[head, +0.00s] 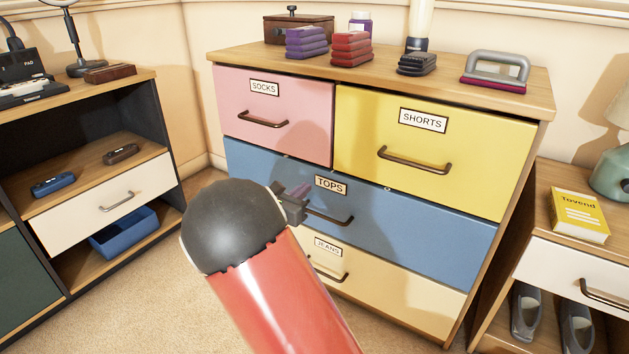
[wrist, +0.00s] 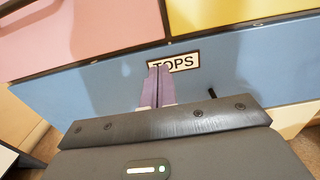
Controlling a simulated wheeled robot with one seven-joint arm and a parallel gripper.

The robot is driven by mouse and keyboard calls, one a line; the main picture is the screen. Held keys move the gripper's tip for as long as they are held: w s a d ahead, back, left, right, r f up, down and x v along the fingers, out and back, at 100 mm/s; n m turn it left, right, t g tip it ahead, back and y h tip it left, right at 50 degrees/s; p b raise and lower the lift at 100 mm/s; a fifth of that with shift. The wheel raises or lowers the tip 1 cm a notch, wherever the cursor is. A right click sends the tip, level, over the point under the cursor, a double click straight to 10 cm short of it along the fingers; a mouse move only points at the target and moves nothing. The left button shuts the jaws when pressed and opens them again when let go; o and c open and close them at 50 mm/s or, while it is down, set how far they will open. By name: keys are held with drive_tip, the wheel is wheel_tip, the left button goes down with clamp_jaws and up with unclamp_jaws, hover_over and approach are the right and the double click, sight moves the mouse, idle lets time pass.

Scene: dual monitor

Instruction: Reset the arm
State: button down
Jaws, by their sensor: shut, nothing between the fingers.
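My arm, red with a black rounded end, reaches up from the bottom middle of the head view. My gripper (head: 299,192) is in front of the blue TOPS drawer (head: 262,170), near its label and handle. In the wrist view my gripper (wrist: 161,70) shows two purple fingers pressed together with nothing between them. The fingertips overlap the lower left of the TOPS label (wrist: 173,62) in that view. I cannot tell whether they touch the drawer front.
The dresser (head: 385,68) also has a pink SOCKS drawer, a yellow SHORTS drawer and a cream JEANS drawer, all closed. A shelf unit (head: 100,155) is left, a nightstand (head: 560,262) right. Open carpet (head: 150,290) lies between.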

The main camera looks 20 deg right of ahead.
drive_tip(key=v, duration=0.5)
drive_tip(key=s+d+r+m+g+y+p, duration=0.2)
drive_tip(key=s+d+r+m+g+y, duration=0.15)
drive_tip(key=s+m, duration=0.5)
drive_tip(key=s+d+r+m+g+y+p, duration=0.2)
drive_tip(key=s+d+m+g+p, duration=0.25)
drive_tip(key=s, duration=0.65)
drive_tip(key=s+a+r+m+t+y, duration=0.1)
drive_tip(key=s+a+r+m+y, duration=0.2)
drive_tip(key=s+a+m+y, duration=0.1)
drive_tip(key=s+a+r+m+t+y+p, duration=0.1)
drive_tip(key=s+a+r+m+y, duration=0.3)
drive_tip(key=s+a+m, duration=0.2)
drive_tip(key=s+m, duration=0.2)
drive_tip(key=s, duration=0.1)
drive_tip(key=shift+s+r+m+t+y+p, duration=0.25)
drive_tip(key=shift+s+m+t+y+p, duration=0.05)
drive_tip(key=shift+s+y, duration=0.05)
